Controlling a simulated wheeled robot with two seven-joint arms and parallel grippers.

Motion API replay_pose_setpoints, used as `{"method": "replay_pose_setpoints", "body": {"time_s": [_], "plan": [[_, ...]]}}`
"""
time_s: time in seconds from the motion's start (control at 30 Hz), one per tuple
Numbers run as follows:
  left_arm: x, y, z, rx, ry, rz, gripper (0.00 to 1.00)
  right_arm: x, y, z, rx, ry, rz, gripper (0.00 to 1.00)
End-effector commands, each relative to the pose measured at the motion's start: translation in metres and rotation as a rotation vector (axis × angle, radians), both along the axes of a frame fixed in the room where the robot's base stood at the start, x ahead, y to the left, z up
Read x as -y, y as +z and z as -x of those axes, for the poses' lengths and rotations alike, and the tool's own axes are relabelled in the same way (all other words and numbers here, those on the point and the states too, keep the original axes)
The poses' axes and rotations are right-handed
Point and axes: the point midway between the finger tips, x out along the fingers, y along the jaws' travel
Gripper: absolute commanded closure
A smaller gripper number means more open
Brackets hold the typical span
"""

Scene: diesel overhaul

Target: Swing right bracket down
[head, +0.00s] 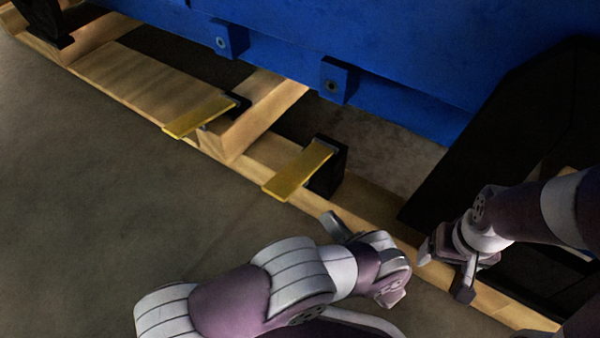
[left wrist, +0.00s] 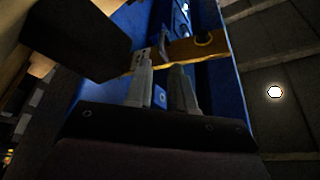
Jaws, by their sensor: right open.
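Two flat yellow brackets stick out from the pallet edge in the head view. The right bracket (head: 298,171) is beside a black block and juts toward the floor side; the left bracket (head: 200,117) is further back. My left gripper (head: 338,228) is below and to the right of the right bracket, apart from it in the head view. In the left wrist view, my left gripper's two fingers (left wrist: 162,75) stand apart with nothing seen between them, and a yellow bracket (left wrist: 190,51) crosses beyond their tips. My right gripper (head: 445,272) is open and empty at the right, over the pallet edge.
A blue engine body (head: 400,60) with two square lugs stands above the wooden pallet (head: 130,82). Black blocks (head: 326,168) sit by the brackets. A large dark support (head: 520,120) rises at the right. The grey floor (head: 90,190) at the left is clear.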

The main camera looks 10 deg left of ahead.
Motion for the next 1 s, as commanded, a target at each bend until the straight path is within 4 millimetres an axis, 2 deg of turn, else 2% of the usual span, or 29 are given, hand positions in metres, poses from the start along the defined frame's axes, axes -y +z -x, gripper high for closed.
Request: {"method": "replay_pose_setpoints", "body": {"time_s": [0.13,0.4,0.53,0.7,0.93,0.97,1.0], "plan": [[-0.014,0.005,-0.010,-0.016,0.012,-0.025,0.77,0.000,-0.008,0.000,0.000,0.000,0.000,0.20],[-0.067,0.020,-0.050,-0.013,0.012,-0.020,0.77,0.000,-0.035,0.000,-0.001,0.000,0.000,0.20],[-0.086,0.027,-0.064,-0.014,0.009,-0.019,0.77,0.000,-0.044,0.000,0.000,0.000,0.000,0.20],[-0.097,0.034,-0.072,-0.014,0.006,-0.019,0.77,0.000,-0.048,0.000,0.000,0.000,0.000,0.20],[-0.097,0.036,-0.073,-0.015,0.005,-0.020,0.77,0.000,-0.047,0.000,0.000,0.000,0.000,0.20],[-0.097,0.036,-0.073,-0.015,0.005,-0.020,0.80,0.000,-0.047,0.000,0.000,0.000,0.000,0.20],[-0.097,0.036,-0.073,-0.015,0.005,-0.020,0.93,0.000,-0.047,0.000,0.000,0.000,0.000,0.20]]}}
